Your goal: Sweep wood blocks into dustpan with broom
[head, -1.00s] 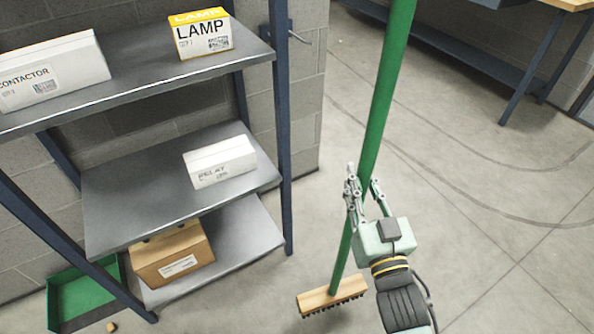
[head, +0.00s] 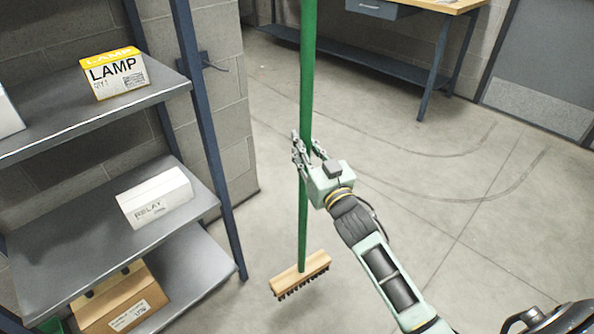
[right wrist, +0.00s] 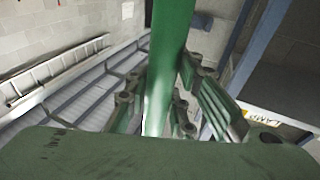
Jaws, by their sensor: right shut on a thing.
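The broom has a green handle (head: 307,70) and a wooden head (head: 301,274) with dark bristles. It stands nearly upright, its head at or just above the concrete floor; I cannot tell which. My right gripper (head: 307,150) is shut on the green handle, partway up. The handle also shows between its fingers in the right wrist view (right wrist: 168,60). A small green piece at the lower left edge (head: 52,325) is likely the dustpan, mostly cut off and behind the shelf. No wood blocks are in view. My left gripper is not in view.
A metal shelf unit (head: 205,120) stands at left with a lamp box (head: 115,75), a relay box (head: 155,198) and a brown carton (head: 120,300). A workbench (head: 400,60) and a grey door (head: 545,70) are at the back. The floor (head: 400,165) right of the broom is clear.

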